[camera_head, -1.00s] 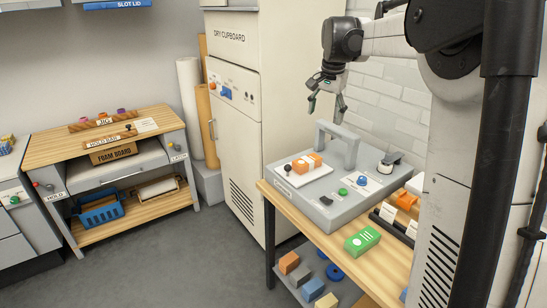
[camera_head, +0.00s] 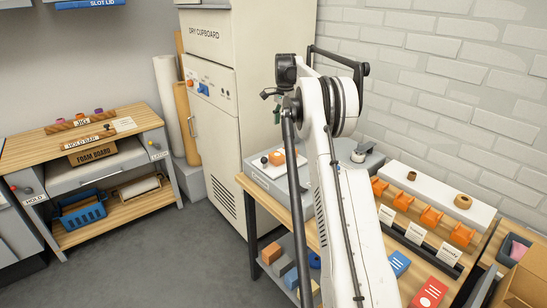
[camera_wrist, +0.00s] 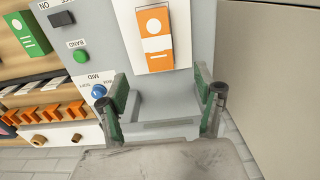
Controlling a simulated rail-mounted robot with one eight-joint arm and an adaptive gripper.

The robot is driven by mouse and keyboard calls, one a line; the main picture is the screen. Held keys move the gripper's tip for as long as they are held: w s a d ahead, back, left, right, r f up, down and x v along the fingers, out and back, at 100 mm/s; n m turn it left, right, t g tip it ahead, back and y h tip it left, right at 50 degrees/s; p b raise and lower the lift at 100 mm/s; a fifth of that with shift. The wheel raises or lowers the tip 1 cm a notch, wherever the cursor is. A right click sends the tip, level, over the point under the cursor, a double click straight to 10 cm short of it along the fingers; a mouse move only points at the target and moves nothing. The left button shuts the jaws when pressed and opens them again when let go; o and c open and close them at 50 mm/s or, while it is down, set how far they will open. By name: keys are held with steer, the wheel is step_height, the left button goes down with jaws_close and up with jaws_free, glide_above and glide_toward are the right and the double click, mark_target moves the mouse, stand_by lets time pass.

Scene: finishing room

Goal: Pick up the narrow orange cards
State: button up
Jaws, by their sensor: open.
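An orange card stack (camera_wrist: 155,38) with a white band across it lies on a white plate on the grey banding machine (camera_wrist: 95,18), ahead of my gripper in the wrist view. In the head view orange shows on the same machine (camera_head: 278,158), partly hidden by my arm. My gripper (camera_wrist: 164,95) is open, its two green-padded fingers apart, with the stack beyond the fingertips and not between them. A grey part of the machine lies between and below the fingers. In the head view my gripper (camera_head: 269,93) is small and mostly hidden behind my arm.
A green button (camera_wrist: 81,56) and a blue knob (camera_wrist: 99,91) sit on the machine. Orange holders (camera_head: 431,217) with white labels stand to its right. A red box (camera_head: 428,293) and a blue box (camera_head: 400,262) lie in front. The dry cupboard (camera_head: 215,120) stands left.

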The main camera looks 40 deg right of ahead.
mark_target(283, 151)
step_height(283, 151, down, 9)
steer(key=shift+r, duration=0.2)
steer(key=f, duration=0.1)
steer(key=f+p, duration=0.1)
steer(key=f, duration=0.2)
steer(key=shift+s+a+f, duration=0.15)
steer(key=shift+s+a, duration=0.05)
steer(key=shift+a, duration=0.2)
steer(key=shift+f, duration=0.55)
steer(key=c, duration=1.5)
steer(key=shift+c, duration=0.2)
